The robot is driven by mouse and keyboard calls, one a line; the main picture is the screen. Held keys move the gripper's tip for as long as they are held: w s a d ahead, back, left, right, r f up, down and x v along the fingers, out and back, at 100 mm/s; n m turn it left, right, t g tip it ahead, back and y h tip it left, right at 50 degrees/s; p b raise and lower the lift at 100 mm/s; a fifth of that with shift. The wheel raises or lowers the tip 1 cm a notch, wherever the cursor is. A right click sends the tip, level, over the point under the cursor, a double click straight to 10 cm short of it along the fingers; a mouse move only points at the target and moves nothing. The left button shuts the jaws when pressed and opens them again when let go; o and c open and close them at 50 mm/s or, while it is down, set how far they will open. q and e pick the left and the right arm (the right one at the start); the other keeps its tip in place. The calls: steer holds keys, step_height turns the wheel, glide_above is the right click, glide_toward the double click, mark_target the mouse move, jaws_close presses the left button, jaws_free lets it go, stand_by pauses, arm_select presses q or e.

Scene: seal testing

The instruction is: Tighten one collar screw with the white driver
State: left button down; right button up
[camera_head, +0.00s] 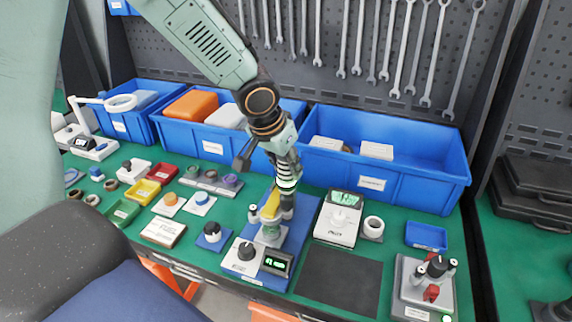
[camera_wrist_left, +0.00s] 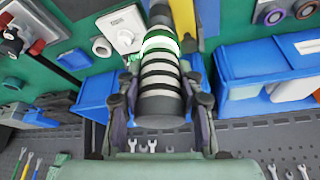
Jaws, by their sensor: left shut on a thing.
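My left gripper (camera_head: 284,155) is shut on the white driver (camera_head: 287,183), which has dark bands and a lit green ring. The driver points down, with its lower end at the test rig. In the left wrist view, the fingers of my left gripper (camera_wrist_left: 162,100) clasp both sides of the striped driver (camera_wrist_left: 160,72). The rig has a yellow part (camera_head: 270,206) above a white-and-grey base on a blue plate (camera_head: 302,218). The collar screws are too small to make out, and I cannot tell whether the driver tip touches one. My right gripper is not in view.
Blue bins (camera_head: 390,178) line the back, below hanging wrenches. Small trays and parts crowd the left.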

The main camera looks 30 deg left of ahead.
arm_select(q)
steer(key=shift+f+b, duration=0.4)
steer(key=shift+b, duration=0.55)
stand_by(3.3)
steer(key=shift+r+p, duration=2.1)
steer(key=shift+r, duration=0.5)
steer(key=shift+f, duration=0.15)
